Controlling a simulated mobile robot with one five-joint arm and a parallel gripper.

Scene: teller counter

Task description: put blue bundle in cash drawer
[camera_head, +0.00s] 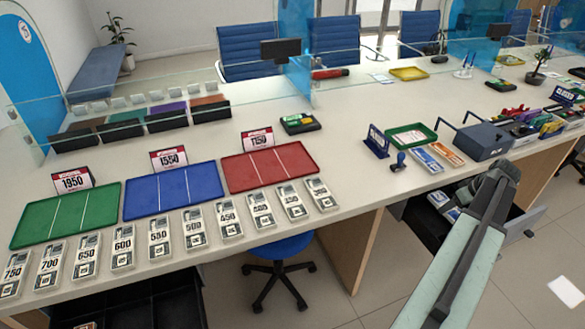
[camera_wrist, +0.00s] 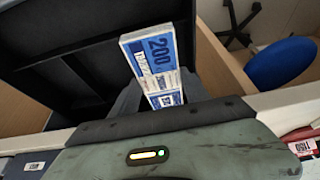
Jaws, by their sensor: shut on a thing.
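The blue bundle (camera_wrist: 147,52), a white-edged stack marked 200, stands out from between the dark fingers of my gripper (camera_wrist: 157,98) in the wrist view. The gripper is shut on it. Behind the bundle is the black interior of the open cash drawer (camera_wrist: 65,75). In the head view the drawer (camera_head: 418,222) is pulled out below the counter at the right, with blue and white pieces inside. My gripper (camera_head: 497,180) is over the drawer's far right part there. My arm hides its fingertips, and I cannot tell the bundle's height above the drawer floor.
The counter (camera_head: 350,185) carries another blue bundle (camera_head: 423,158), an orange bundle (camera_head: 446,153), a stamp (camera_head: 398,162) and a dark blue box (camera_head: 483,141) near the drawer. Green, blue and red trays lie left. A blue stool (camera_head: 278,247) stands below.

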